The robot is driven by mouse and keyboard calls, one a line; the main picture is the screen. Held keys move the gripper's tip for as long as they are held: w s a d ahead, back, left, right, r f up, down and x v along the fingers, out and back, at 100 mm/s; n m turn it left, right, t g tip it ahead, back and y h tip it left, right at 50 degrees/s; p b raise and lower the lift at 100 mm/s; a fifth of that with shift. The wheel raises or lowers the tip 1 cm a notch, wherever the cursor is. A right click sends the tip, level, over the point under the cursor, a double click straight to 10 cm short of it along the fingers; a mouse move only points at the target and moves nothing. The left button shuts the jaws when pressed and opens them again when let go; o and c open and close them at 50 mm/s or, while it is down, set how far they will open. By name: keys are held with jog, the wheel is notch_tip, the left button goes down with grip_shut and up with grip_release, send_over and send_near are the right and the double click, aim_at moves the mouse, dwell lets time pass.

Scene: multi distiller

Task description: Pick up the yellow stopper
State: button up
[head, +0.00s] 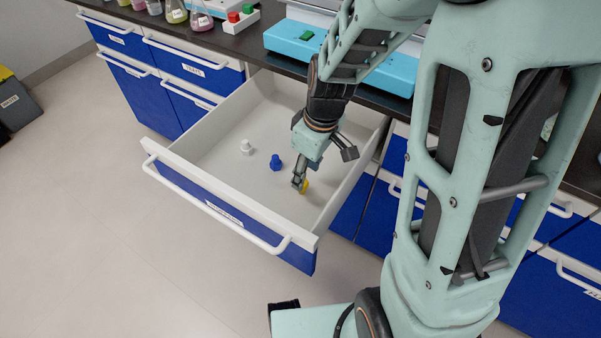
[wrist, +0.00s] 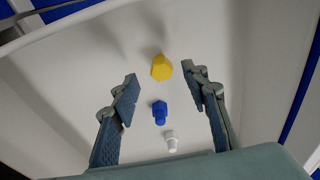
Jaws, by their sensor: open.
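The yellow stopper (wrist: 161,68) stands on the floor of the open white drawer (head: 210,152). In the wrist view it lies ahead of and between the fingertips of my gripper (wrist: 160,82), with a gap on both sides. In the head view my gripper (head: 300,182) points down into the drawer, right at the yellow stopper (head: 306,186), and partly hides it. My gripper is open and empty. I cannot tell how far the fingertips are above the drawer floor.
A blue stopper (head: 276,161) and a white stopper (head: 247,147) stand in the drawer left of my gripper. The drawer's walls surround them. The dark bench top (head: 225,42) behind carries several flasks and a light blue device (head: 290,42).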

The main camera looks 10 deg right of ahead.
jog(key=f, duration=0.1)
jog(key=f+b, duration=0.1)
jog(key=f, duration=0.1)
jog(key=a+f, duration=0.1)
jog(key=f, duration=0.1)
jog(key=shift+w+f+b, duration=0.25)
jog(key=shift+w+b, duration=0.1)
jog(key=shift+b, duration=0.05)
jog(key=shift+c, duration=0.3)
jog(key=shift+r, duration=0.1)
jog(key=c, duration=0.8)
